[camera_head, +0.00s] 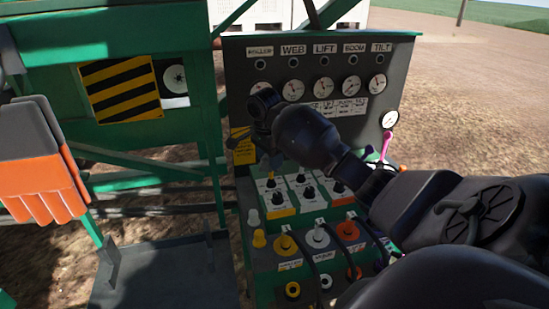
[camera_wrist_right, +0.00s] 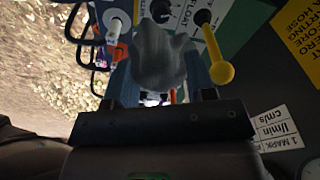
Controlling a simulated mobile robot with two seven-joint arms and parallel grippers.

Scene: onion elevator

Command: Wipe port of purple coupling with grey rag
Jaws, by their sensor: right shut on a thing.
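My right gripper (camera_wrist_right: 162,72) is shut on a grey rag (camera_wrist_right: 160,52), which is bunched between its two bluish fingers in the right wrist view. In the head view the right arm reaches from the right across the control panel, and its dark wrist end is in front of the gauges. The rag cannot be made out there. My arm covers the right part of the coupling rows in the head view. My left gripper is not in view.
The control panel (camera_head: 232,75) carries several gauges and labels. Below are switches, and yellow, grey and orange couplings with black hoses on a green-edged stand. A pink lever (camera_head: 387,145) stands right of the panel. A yellow knob (camera_wrist_right: 221,75) is close beside the right gripper.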

